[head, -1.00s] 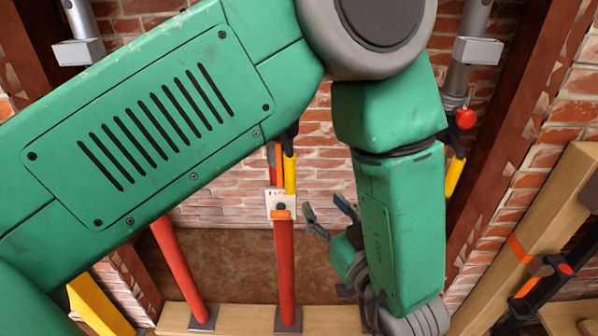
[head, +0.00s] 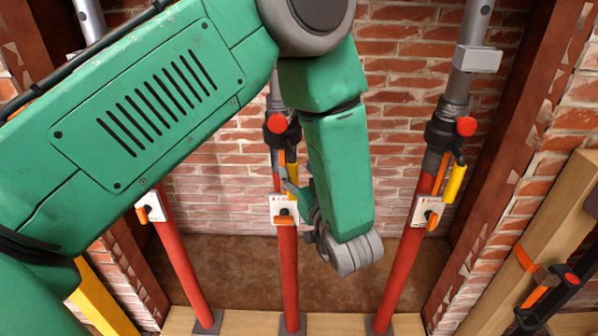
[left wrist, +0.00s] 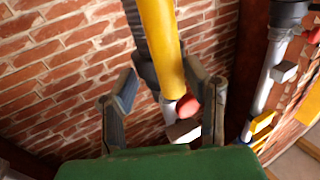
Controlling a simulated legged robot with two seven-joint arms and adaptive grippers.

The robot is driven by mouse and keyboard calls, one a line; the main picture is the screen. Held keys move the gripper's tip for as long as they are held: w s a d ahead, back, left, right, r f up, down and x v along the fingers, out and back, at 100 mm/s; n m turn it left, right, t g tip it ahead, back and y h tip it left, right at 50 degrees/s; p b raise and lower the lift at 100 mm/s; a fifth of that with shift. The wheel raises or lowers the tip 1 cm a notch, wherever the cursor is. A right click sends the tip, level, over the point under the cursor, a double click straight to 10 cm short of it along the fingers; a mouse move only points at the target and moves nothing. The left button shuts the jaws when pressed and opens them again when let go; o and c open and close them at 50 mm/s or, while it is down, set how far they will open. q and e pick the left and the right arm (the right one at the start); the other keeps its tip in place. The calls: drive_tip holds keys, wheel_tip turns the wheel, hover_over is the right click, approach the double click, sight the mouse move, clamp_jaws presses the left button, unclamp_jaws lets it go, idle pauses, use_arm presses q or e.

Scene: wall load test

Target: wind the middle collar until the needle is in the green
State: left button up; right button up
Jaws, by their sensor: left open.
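The middle collar (head: 283,130) is a dark ring with a red knob on the middle post. A yellow handle (head: 292,172) hangs below it. Under it a white gauge plate (head: 284,207) with an orange part sits on the red tube; the needle and any green zone are too small to read. My left gripper (head: 291,188) is just beside the middle post near the handle, partly hidden by its wrist. In the left wrist view the open gripper (left wrist: 165,82) has a finger on each side of a yellow handle (left wrist: 160,45), apart from it. My right gripper is not in view.
A similar right post (head: 402,260) and left post (head: 182,262) stand either side, each with a gauge plate. My left arm covers the upper left. A brick wall (head: 400,110) lies behind. A wooden beam (head: 555,225) with a clamp leans at the right.

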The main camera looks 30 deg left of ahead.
use_arm(q)
drive_tip(key=shift+a+f, duration=0.15)
drive_tip(key=shift+a, duration=0.65)
clamp_jaws()
drive_tip(key=shift+s+a, duration=0.1)
drive_tip(key=shift+a, duration=0.25)
drive_tip(key=shift+s+d+m+t+h+p, duration=0.1)
drive_tip(key=shift+m+t+h+p, duration=0.2)
drive_tip(key=shift+t+p, duration=0.1)
drive_tip(key=shift+s+f+m+t+h, duration=0.1)
drive_tip(key=shift+f+m+t+h, duration=0.05)
drive_tip(key=shift+m+t+h, duration=0.2)
drive_tip(key=shift+a, duration=0.2)
drive_tip(key=shift+c, duration=0.6)
unclamp_jaws()
drive_tip(key=shift+s, duration=0.1)
drive_tip(key=shift+o, duration=0.6)
drive_tip(key=shift+s+d, duration=0.1)
drive_tip(key=shift+d, duration=0.15)
